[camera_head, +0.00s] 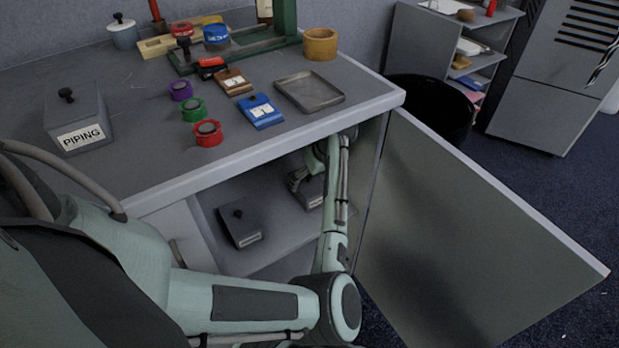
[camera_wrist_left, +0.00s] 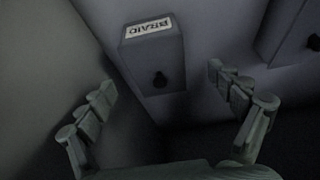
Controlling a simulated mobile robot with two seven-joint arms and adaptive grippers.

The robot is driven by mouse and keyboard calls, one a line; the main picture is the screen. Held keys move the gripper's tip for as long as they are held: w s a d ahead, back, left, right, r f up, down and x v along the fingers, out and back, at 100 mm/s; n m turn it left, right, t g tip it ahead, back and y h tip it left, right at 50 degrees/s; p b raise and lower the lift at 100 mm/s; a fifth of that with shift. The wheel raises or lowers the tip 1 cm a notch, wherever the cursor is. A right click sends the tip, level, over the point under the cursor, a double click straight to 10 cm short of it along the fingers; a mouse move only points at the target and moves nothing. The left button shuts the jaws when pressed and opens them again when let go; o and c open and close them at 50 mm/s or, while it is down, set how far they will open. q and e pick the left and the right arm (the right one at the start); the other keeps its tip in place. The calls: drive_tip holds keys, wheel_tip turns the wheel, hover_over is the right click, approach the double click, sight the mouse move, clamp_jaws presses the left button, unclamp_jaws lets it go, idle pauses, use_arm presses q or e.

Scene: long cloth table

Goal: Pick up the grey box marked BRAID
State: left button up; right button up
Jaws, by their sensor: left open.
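The grey box marked BRAID (camera_wrist_left: 151,65) shows in the left wrist view, with a white label at one end and a dark round knob on its lid. My left gripper (camera_wrist_left: 162,82) is open and empty, its fingers apart on either side of the box's outline. In the head view my left arm reaches down into the open cabinet, and the gripper (camera_head: 302,180) is close to a grey box (camera_head: 313,193) that it partly hides. That box's label is too small to read. I cannot tell whether the fingers touch it. My right gripper is not in view.
A second grey knobbed box (camera_head: 240,224) stands left in the cabinet. The cabinet door (camera_head: 450,240) stands open to the right. The tabletop (camera_head: 140,160) overhangs the arm and carries a box marked PIPING (camera_head: 78,122), tape rolls and a metal tray (camera_head: 309,91).

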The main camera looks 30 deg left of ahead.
sight(310, 183)
use_arm(q)
drive_tip(key=shift+w+a+f, duration=0.25)
drive_tip(key=shift+a+f, duration=0.05)
drive_tip(key=shift+f, duration=0.2)
drive_tip(key=b+x, duration=0.1)
drive_tip(key=x, duration=0.4)
drive_tip(key=shift+w+f, duration=0.15)
drive_tip(key=shift+f, duration=0.1)
drive_tip(key=shift+w+a+f, duration=0.1)
drive_tip(key=shift+a+f, duration=0.15)
drive_tip(key=shift+f, duration=0.2)
drive_tip(key=c, duration=1.4)
drive_tip(key=shift+c, duration=0.3)
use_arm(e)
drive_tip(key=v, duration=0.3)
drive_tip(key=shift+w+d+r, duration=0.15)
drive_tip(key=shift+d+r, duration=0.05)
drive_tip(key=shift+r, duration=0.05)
use_arm(q)
drive_tip(key=shift+r, duration=0.15)
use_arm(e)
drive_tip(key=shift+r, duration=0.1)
